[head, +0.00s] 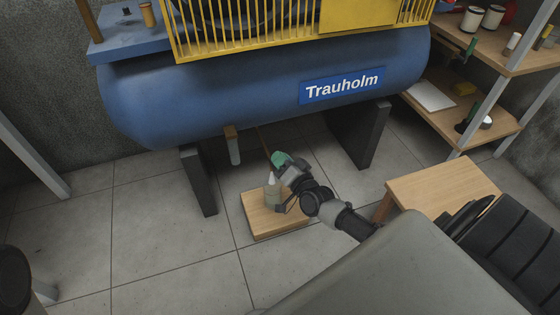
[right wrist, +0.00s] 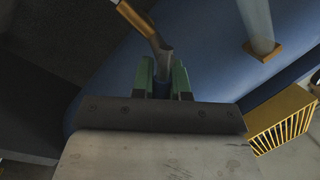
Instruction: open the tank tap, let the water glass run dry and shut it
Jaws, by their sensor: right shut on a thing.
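The blue tank (head: 240,95) marked Trauholm stands on dark legs. A clear tube (head: 235,153), which looks like the water glass, hangs from a brass fitting under it; the right wrist view also shows this tube (right wrist: 256,22). I cannot tell its water level. A thin brass pipe (head: 263,141) runs down from the tank to my right gripper (head: 281,158). In the right wrist view my right gripper (right wrist: 160,80) has its green fingers shut on a small blue part at the pipe's grey end (right wrist: 163,58), apparently the tap. The fingers hide most of it. My left gripper is out of view.
A wooden stool or table (head: 440,184) and shelves (head: 490,127) are at the right. The tiled floor at the left is mostly clear.

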